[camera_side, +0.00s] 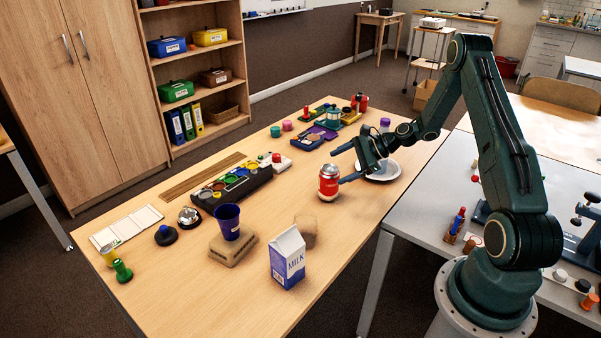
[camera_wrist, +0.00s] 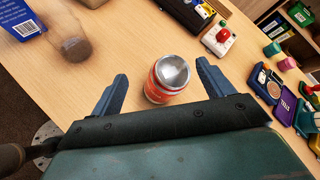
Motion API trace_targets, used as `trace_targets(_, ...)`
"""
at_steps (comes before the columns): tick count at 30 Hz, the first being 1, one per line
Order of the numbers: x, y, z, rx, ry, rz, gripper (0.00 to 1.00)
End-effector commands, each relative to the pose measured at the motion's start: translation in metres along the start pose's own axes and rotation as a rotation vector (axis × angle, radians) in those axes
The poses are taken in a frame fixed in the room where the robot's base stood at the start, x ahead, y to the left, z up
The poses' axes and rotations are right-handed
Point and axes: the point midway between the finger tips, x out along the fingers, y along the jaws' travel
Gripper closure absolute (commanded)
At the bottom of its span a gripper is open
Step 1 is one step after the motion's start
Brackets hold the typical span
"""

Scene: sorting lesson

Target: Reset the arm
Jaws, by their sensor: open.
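My gripper (camera_side: 338,166) is open over the middle of the wooden table (camera_side: 180,291). Its two blue fingers spread on either side of a red and silver can (camera_side: 328,183), which stands upright on the table. In the wrist view the can (camera_wrist: 167,80) shows between the fingertips of my gripper (camera_wrist: 160,88), with gaps on both sides.
A milk carton (camera_side: 288,257), a brown round object (camera_side: 305,231) and a purple cup (camera_side: 228,221) on a tan block stand nearer the front. A white plate (camera_side: 394,174) lies beside the gripper. A black tray (camera_side: 231,187) with colored round pieces lies left of the can.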

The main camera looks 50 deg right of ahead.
Motion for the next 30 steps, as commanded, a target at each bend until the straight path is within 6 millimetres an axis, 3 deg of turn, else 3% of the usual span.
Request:
trace_targets(14,-0.02,0.006,0.118,-0.554,0.122,0.206,0.2)
trace_targets(30,-0.07,0.052,0.233,-1.123,0.215,0.4,0.2)
